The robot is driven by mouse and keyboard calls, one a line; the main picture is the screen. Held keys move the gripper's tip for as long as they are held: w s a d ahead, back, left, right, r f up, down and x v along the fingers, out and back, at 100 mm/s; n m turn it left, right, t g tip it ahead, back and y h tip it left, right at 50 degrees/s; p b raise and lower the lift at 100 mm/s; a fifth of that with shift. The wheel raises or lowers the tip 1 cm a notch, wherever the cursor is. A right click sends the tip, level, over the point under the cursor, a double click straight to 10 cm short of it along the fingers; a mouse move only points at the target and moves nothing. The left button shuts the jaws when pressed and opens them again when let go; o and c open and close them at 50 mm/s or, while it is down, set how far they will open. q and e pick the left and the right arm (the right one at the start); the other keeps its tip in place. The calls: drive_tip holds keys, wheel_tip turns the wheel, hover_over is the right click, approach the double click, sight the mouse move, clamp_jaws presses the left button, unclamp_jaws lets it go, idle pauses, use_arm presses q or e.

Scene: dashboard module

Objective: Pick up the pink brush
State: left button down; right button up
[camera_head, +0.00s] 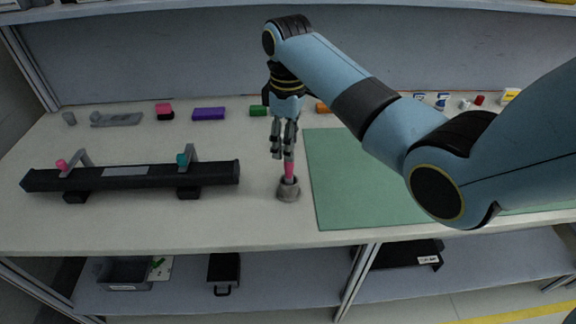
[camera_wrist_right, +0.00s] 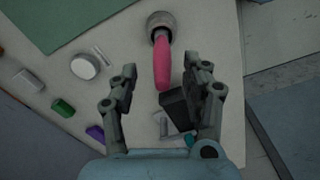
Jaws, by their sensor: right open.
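The pink brush (camera_head: 289,171) stands upright in a small grey cup (camera_head: 288,192) on the table, left of the green mat. In the right wrist view the pink brush (camera_wrist_right: 162,64) points toward me from the round grey cup (camera_wrist_right: 160,22). My right gripper (camera_head: 284,151) is above the cup, fingers pointing down at the brush's upper end. In the wrist view its two fingers (camera_wrist_right: 162,72) are spread, with the brush between them in the picture and a visible gap on each side. My left gripper is not in view.
A long black bar (camera_head: 130,179) with pink and teal knobs lies left of the cup. The green mat (camera_head: 335,185) is at the right, partly behind my arm. Purple (camera_head: 208,114) and green (camera_head: 258,110) blocks lie along the back. The table's front edge is near the cup.

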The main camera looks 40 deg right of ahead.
sight(288, 177)
drive_tip(key=f, duration=0.3)
drive_tip(key=f+p, duration=0.1)
drive_tip(key=shift+s+f, duration=0.25)
drive_tip(key=shift+f, duration=0.05)
drive_tip(key=shift+w+f, duration=0.1)
drive_tip(key=shift+f, duration=0.3)
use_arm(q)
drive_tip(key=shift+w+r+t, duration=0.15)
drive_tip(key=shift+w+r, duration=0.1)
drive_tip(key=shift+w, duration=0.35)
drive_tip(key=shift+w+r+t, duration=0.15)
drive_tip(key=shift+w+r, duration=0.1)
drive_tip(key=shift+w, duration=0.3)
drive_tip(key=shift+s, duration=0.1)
use_arm(e)
drive_tip(key=shift+c, duration=0.4)
drive_tip(key=c, duration=0.5)
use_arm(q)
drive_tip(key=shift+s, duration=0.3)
use_arm(e)
clamp_jaws()
